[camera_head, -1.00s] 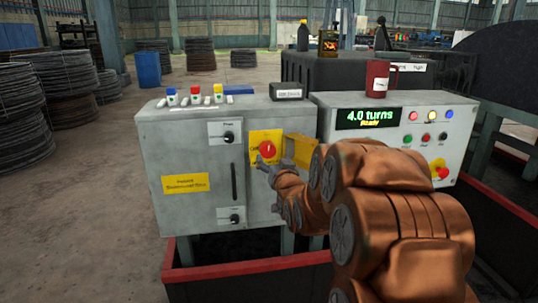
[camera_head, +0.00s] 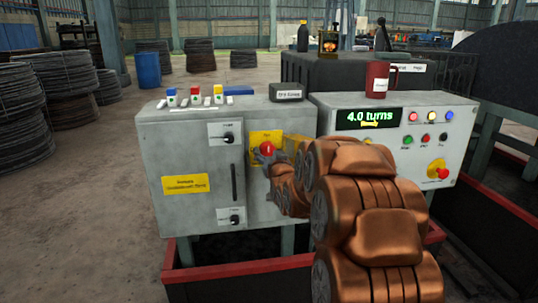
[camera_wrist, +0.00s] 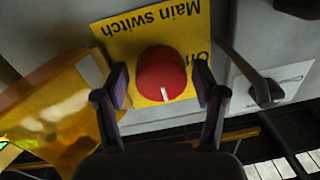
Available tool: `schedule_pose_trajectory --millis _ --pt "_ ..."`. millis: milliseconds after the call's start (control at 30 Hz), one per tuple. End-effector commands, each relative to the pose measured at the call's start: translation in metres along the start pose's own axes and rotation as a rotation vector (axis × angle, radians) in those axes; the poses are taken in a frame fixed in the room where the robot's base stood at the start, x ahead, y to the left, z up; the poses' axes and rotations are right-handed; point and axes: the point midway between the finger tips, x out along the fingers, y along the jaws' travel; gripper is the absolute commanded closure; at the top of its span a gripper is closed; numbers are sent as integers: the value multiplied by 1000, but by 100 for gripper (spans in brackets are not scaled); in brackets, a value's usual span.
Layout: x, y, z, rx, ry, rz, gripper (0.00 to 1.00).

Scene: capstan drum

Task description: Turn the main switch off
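The main switch is a red round knob (camera_head: 267,149) on a yellow plate (camera_head: 257,136) on the grey cabinet's front. In the wrist view the knob (camera_wrist: 163,70) shows a white mark at its lower edge, and the plate (camera_wrist: 120,38) reads "Main switch" upside down, with a partly hidden "On" beside the knob. My gripper (camera_wrist: 161,86) is open, with one finger on each side of the knob and small gaps visible. In the head view my gripper (camera_head: 266,160) is at the knob. A translucent yellow cover (camera_wrist: 60,105) stands swung open beside the plate.
A black rotary handle (camera_wrist: 262,88) is just right of my finger in the wrist view. The console display (camera_head: 368,118) reads "4.0 turns". A red emergency button (camera_head: 442,173) sits at right.

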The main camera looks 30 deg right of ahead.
Motion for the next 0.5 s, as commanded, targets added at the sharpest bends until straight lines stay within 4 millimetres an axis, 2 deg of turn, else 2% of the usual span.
schedule_pose_trajectory --millis 67,433,500 --pt "0 0 0 0 0 0 42" --pt "0 0 0 0 1 0 81" --pt "0 0 0 -1 1 0 81"
